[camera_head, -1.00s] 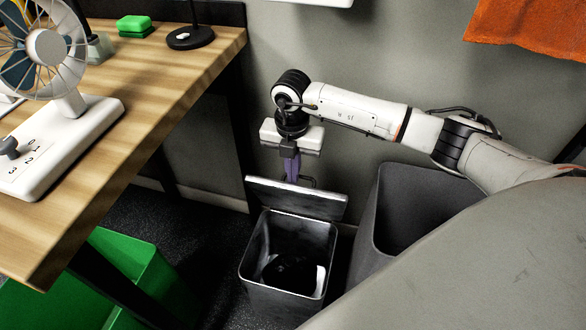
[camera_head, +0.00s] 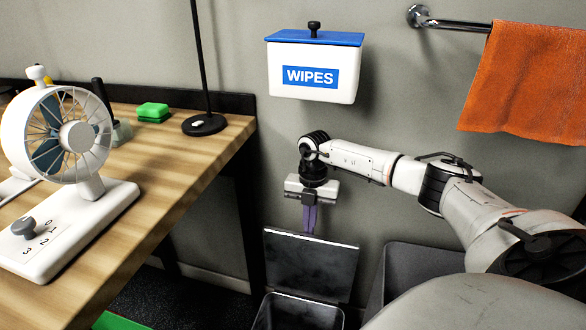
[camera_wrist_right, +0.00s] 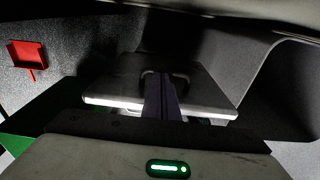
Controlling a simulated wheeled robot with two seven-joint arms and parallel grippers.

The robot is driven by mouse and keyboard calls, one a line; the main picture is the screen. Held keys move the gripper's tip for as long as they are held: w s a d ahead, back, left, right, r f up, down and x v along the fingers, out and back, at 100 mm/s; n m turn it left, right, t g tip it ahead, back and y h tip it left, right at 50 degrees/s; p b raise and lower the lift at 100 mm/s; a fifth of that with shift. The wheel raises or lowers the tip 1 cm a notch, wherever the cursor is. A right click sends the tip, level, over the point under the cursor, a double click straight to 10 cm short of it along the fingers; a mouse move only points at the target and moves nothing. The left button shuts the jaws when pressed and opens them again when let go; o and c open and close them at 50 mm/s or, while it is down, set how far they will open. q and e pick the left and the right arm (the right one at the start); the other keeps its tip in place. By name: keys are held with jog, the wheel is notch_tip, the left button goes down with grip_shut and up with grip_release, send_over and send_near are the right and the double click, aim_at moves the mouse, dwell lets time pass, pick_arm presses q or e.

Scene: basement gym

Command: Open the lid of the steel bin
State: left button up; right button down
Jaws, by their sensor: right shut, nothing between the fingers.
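The steel bin (camera_head: 264,318) stands on the floor below the wall and is cut off by the bottom edge of the head view. Its lid (camera_head: 310,270) stands up steeply at the back of the bin, its inner face towards me. My right gripper (camera_head: 309,228) points down just behind the lid's top edge, shut and empty; the lid hides its fingertips. In the right wrist view the purple fingers (camera_wrist_right: 162,104) lie over the lid (camera_wrist_right: 208,88), close to its dark loop handle (camera_wrist_right: 178,76). Whether they touch it I cannot tell. My left gripper is not in view.
A larger grey bin (camera_head: 420,262) stands right of the steel bin. A wooden desk (camera_head: 160,205) with a fan (camera_head: 60,135) bounds the left. A wipes box (camera_head: 285,82) and an orange towel (camera_head: 525,85) hang above. A green bin (camera_head: 115,322) shows under the desk.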

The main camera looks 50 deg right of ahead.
notch_tip(320, 180, up, 8)
jog(key=p, duration=0.7)
jog(key=shift+w+d, duration=0.2)
jog(key=shift+d, duration=0.1)
